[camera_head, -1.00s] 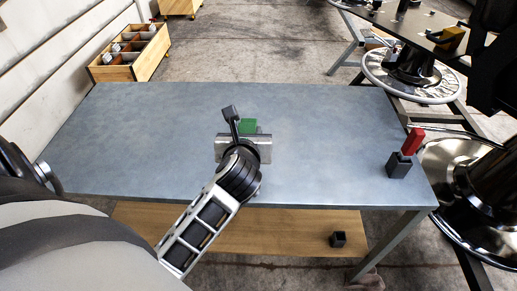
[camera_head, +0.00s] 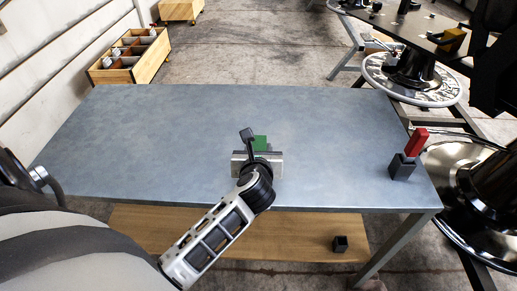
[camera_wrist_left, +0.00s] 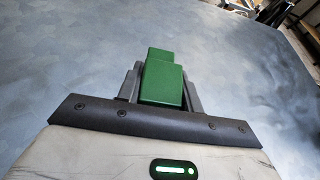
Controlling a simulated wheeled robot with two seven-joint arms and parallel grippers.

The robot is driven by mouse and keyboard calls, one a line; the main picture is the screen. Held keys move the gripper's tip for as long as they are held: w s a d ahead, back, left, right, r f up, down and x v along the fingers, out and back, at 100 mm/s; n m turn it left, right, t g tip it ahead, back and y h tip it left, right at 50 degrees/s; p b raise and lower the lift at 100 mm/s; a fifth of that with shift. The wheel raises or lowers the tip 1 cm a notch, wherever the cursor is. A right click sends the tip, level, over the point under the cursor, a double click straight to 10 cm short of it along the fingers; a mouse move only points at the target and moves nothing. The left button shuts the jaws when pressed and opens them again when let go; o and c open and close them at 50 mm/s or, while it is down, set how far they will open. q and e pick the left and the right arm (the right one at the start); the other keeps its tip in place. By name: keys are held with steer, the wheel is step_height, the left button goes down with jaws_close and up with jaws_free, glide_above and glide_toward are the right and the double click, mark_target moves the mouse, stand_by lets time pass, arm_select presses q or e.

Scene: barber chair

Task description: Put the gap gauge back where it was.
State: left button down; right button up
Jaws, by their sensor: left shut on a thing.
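The gap gauge, which I take to be the green block, shows in the head view (camera_head: 260,143) just past my left gripper (camera_head: 259,153). In the left wrist view the green block (camera_wrist_left: 161,82) sits between the two grey fingers of the left gripper (camera_wrist_left: 160,88), which are shut on it. It has a wide near part and a narrower far part. The gripper is over the near middle of the grey table (camera_head: 150,130). The block's lower end is hidden, so I cannot tell if it touches the table. My right gripper is not in view.
A red block (camera_head: 416,142) stands in a dark holder (camera_head: 402,167) at the table's right end. A small dark box (camera_head: 340,244) sits on the wooden lower shelf (camera_head: 290,228). A divided wooden crate (camera_head: 130,58) stands beyond the table. The tabletop's left and far parts are clear.

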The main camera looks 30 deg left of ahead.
arm_select(q)
steer(key=c, duration=0.9)
jaws_free()
